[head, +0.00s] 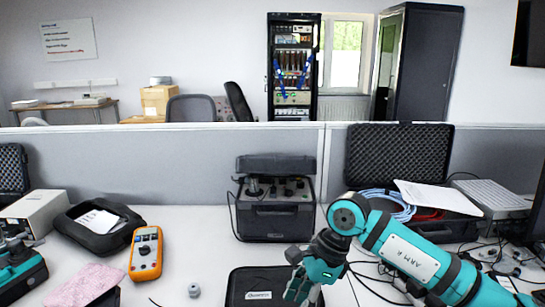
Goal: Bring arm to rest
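My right arm (413,262), teal and black with a white label, comes in from the right. It bends at a round joint above the table. Its wrist and gripper (303,291) hang low at the bottom middle, over or in front of a small black case (254,285). I cannot tell whether they touch it. The fingertips are too small and partly cut off to show whether they are open or shut. My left gripper cannot be made out.
A dark calibration unit (276,212) with its lid open stands behind. An orange meter (145,253), a black pouch (99,223), a pink cloth (82,285) and a small grey knob (194,290) lie left. An open black case (398,167) and loose cables crowd the right.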

